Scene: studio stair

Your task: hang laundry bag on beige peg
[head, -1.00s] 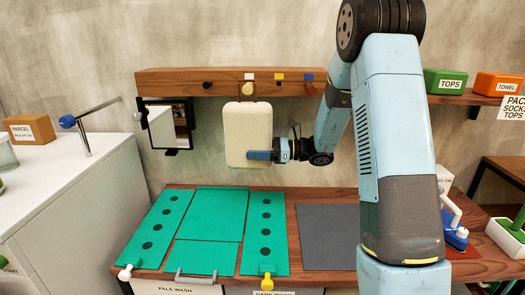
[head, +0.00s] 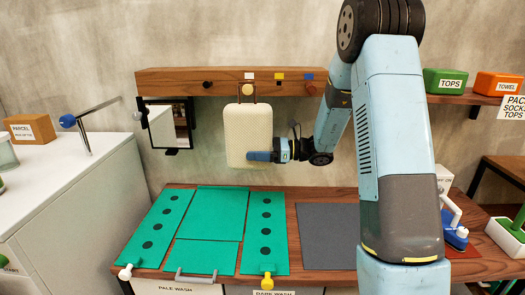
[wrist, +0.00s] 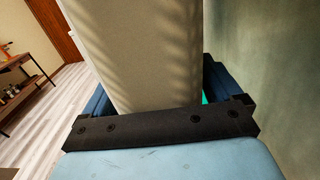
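The laundry bag (head: 249,128) is a cream, upright, rounded panel with a short brown handle at its top, just under the wooden peg rail (head: 170,82). The beige peg (head: 248,90) shows at the handle, below a white tag. I cannot tell whether the handle is around the peg or only in front of it. My gripper (head: 258,156) is at the lower right part of the bag. In the wrist view the bag (wrist: 145,50) stands between the two blue fingers, and the gripper looks closed on it.
A black peg (head: 207,85) is to the left, and yellow and blue tags mark pegs to the right. A mirror (head: 165,125) hangs left of the bag. Below is a wooden table with a green folding board (head: 215,215) and a grey mat (head: 325,235).

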